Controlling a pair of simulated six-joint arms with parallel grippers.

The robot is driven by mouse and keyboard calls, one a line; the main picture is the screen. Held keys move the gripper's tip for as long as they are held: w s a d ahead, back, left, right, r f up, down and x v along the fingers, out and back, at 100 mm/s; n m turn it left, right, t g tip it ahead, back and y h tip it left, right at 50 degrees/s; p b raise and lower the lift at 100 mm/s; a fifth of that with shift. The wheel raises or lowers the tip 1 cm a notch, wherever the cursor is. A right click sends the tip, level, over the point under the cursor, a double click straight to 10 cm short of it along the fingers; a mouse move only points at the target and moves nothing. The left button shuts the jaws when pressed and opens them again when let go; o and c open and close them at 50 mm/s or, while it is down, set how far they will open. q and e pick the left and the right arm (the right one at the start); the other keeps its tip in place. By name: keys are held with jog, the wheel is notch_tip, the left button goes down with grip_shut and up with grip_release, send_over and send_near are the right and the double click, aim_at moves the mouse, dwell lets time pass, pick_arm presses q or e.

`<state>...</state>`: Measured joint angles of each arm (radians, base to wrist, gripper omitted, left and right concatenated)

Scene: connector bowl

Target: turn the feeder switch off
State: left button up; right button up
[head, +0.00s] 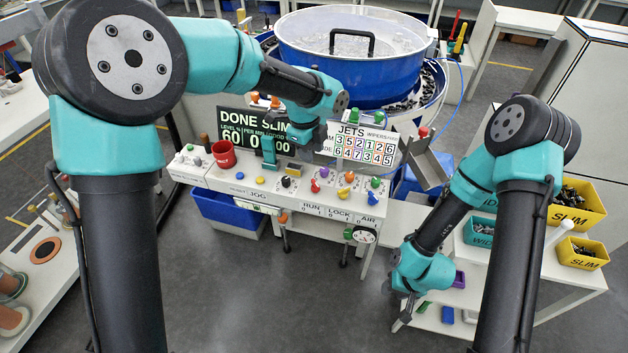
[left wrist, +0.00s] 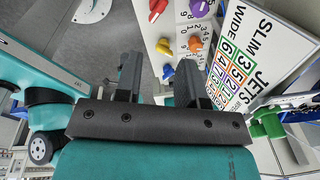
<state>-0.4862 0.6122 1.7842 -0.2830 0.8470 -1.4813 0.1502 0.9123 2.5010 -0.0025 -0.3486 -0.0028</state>
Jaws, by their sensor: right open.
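The white control panel (head: 225,182) in the head view carries several coloured knobs and the labels JOG, RUN, LOCK and AIR. I cannot tell which control is the feeder switch. The RUN label (head: 311,207) with its 0 and 1 marks is on the front edge. An orange-topped lever (head: 283,218) and a green-topped lever (head: 348,233) hang at the front. My left gripper (left wrist: 159,66) is open, its fingers apart above the panel near an orange knob (left wrist: 165,46) and a yellow knob (left wrist: 195,42). My right gripper (head: 402,318) is open, low at the right, away from the panel.
The blue feeder bowl (head: 350,75) stands behind the panel. A JETS sign (head: 362,146) and a DONE SLIM display (head: 240,130) stand at the panel's back. A red cup (head: 223,155) sits on its left. Yellow bins (head: 580,205) stand at right.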

aim_at(315, 183)
pick_arm(q)
jog(key=r+m, duration=0.1)
jog(key=r+m+y, duration=0.1)
jog(key=r+m, duration=0.1)
jog(key=d+r+m, duration=0.1)
jog(key=r+m, duration=0.1)
jog(key=shift+w+r, duration=0.15)
notch_tip(315, 183, down, 17)
jog(key=shift+f, duration=0.2)
dwell(0.6)
jog(key=shift+c, duration=0.2)
grip_shut()
